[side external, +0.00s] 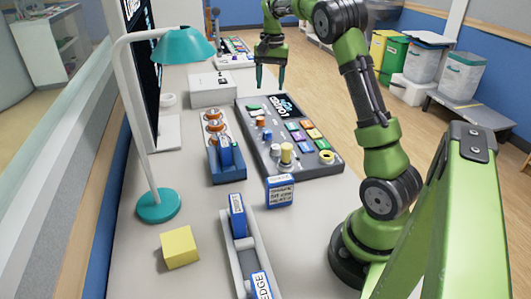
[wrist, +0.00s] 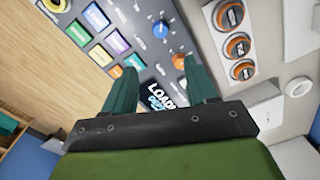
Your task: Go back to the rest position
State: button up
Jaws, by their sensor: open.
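My gripper (side external: 270,78) is open and empty in the side external view. Its teal fingers point down and hang above the far end of the dark control panel (side external: 250,130), apart from it. In the wrist view my gripper (wrist: 165,85) shows its two fingers spread, with the panel (wrist: 120,75) and its coloured buttons, blue knob and small screen behind them. Part of the screen is hidden by the gripper.
A teal lamp (side external: 158,206) stands at the table's left. A yellow block (side external: 179,246), a tray (side external: 256,258) with blue labelled blocks, a blue labelled block (side external: 279,190), orange-ringed knobs (side external: 213,125) and a white box (side external: 212,90) are on the table. Bins (side external: 423,62) stand beyond.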

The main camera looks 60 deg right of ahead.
jog(key=shift+d, duration=0.1)
jog(key=s+a+r+n+t, duration=0.1)
jog(key=s+a, duration=0.4)
jog(key=a, duration=0.5)
jog(key=s+a+r+n+t+y, duration=0.1)
jog(key=s+a+n+t, duration=0.2)
jog(key=a, duration=0.7)
jog(key=s+a+n+t, duration=0.2)
jog(key=s+a+n, duration=0.3)
jog(key=s+a, duration=0.3)
jog(key=a, duration=0.3)
jog(key=shift+r+t+y, duration=0.4)
jog(key=shift+s, duration=0.1)
